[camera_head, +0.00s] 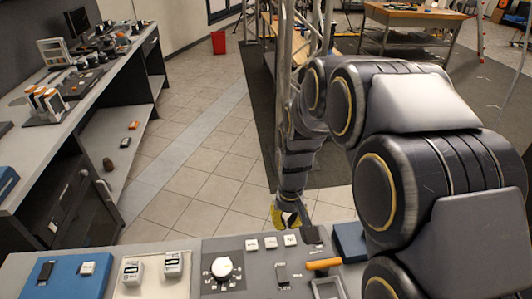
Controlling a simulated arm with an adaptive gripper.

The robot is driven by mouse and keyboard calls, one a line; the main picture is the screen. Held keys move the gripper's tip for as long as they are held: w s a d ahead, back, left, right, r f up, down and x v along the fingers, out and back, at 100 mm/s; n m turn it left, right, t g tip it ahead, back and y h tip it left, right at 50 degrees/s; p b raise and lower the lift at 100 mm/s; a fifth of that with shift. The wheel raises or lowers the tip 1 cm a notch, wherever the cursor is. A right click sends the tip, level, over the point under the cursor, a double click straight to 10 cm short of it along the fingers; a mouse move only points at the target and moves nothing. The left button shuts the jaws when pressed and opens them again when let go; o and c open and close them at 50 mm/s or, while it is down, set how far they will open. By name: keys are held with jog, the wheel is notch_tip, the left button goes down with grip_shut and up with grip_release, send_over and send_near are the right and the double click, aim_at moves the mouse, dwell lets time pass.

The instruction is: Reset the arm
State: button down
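My arm comes in from the right, arches up and hangs down near the middle. My gripper (291,217) points downward at the back edge of the grey console panel (190,246). Dark parts and a yellow patch show at its end. The fingers are small and partly hidden, so I cannot tell whether they are open or shut, or whether they hold anything.
A grey workbench (110,75) runs along the left. The tiled floor (190,150) between is clear.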

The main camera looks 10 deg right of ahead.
jog(key=s+r+g, duration=0.1)
jog(key=s+r, duration=0.3)
jog(key=s, duration=0.8)
jog(key=s+r+g, duration=0.1)
jog(key=s+r, duration=0.4)
jog(key=s, duration=0.7)
jog(key=shift+s+r, duration=0.15)
jog(key=shift+r, duration=0.15)
jog(key=shift+a, duration=0.1)
jog(key=c, duration=0.9)
grip_release()
jog(key=o, duration=0.9)
jog(key=w, duration=0.1)
jog(key=w+r+n, duration=0.1)
jog(key=w+a+n, duration=0.1)
jog(key=shift+w+r, duration=0.35)
jog(key=shift+w, duration=0.05)
jog(key=w+a+r+n+t, duration=0.1)
jog(key=w+a+r+n, duration=0.2)
jog(key=w+a+n, duration=0.65)
jog(key=w+a+r+n, duration=0.35)
jog(key=w+n, duration=0.25)
jog(key=w, duration=0.6)
notch_tip(320, 180, down, 10)
jog(key=shift+a+f, duration=0.2)
jog(key=shift+a, duration=0.1)
